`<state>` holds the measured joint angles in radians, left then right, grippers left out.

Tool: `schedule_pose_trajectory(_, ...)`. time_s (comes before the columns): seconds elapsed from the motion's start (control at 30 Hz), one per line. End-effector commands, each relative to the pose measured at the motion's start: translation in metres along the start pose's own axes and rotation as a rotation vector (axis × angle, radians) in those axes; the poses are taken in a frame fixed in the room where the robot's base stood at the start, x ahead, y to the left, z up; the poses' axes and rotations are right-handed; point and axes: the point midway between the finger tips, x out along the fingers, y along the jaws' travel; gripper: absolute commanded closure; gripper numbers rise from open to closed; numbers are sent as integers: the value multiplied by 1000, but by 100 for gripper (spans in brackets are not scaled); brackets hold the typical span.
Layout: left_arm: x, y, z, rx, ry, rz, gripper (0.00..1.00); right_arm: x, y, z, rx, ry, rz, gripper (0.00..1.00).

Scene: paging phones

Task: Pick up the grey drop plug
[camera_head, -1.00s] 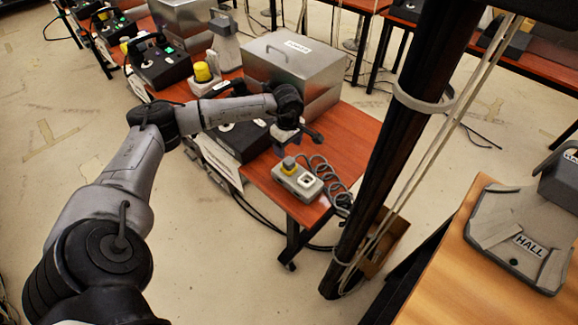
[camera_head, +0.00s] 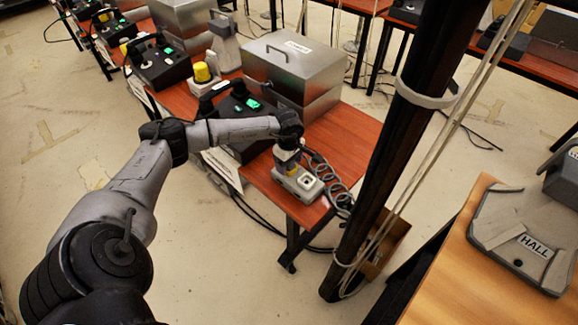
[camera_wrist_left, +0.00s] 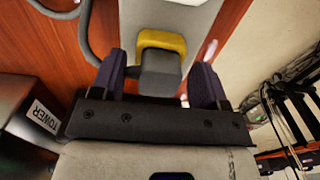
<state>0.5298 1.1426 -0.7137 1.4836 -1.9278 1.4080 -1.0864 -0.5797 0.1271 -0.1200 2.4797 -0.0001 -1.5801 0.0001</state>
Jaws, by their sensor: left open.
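The grey drop plug (camera_wrist_left: 160,72) sits against a yellow collar (camera_wrist_left: 162,42) on a light grey box (camera_wrist_left: 190,12). In the head view the box (camera_head: 303,186) lies near the front corner of the red-brown table, and my gripper hides most of the plug. My left gripper (camera_head: 286,158) is over the plug end of the box. In the left wrist view my left gripper (camera_wrist_left: 160,78) is open, with one purple-grey finger on each side of the plug. A gap shows at each side. My right gripper is not in view.
A coiled grey cord (camera_head: 328,175) lies beside the box. A metal case (camera_head: 292,60) labelled TOWER (camera_wrist_left: 42,114) in the wrist view and a black phone unit (camera_head: 240,118) stand behind. A dark post (camera_head: 385,150) rises right of the table.

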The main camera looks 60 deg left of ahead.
Motion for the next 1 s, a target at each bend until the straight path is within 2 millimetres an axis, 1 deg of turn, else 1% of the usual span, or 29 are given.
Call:
schedule_pose_trajectory(0.13, -1, 0, 0, 0, 0, 1, 32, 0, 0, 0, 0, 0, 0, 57)
schedule_pose_trajectory(0.7, -1, 0, 0, 0, 0, 1, 86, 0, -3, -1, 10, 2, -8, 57)
schedule_pose_trajectory(1.0, -4, 1, 0, 0, 0, 2, 86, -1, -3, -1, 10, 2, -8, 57)
